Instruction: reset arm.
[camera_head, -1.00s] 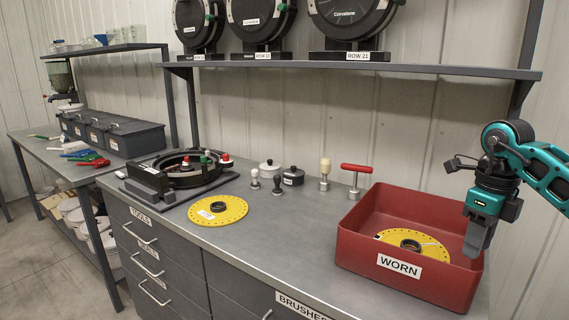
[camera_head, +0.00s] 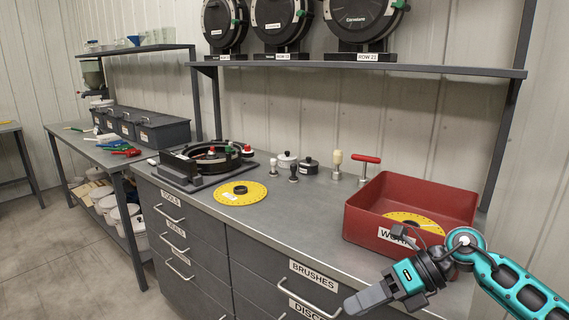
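My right gripper (camera_head: 368,299) is in front of the counter's front edge at the lower right, low and pointing left. Its dark fingers look close together, with nothing seen between them. My teal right arm comes in from the right edge, in front of the red bin (camera_head: 366,205) marked WORN, and hides part of its label. A yellow disc (camera_head: 412,221) lies inside that bin. My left arm and gripper are not in view.
Another yellow disc (camera_head: 228,197) lies on the counter (camera_head: 278,216) beside an open black meter housing (camera_head: 190,168). A red-handled tool (camera_head: 366,160) and small knobbed tools stand behind. Meters sit on the upper shelf (camera_head: 440,70). Floor at the left is clear.

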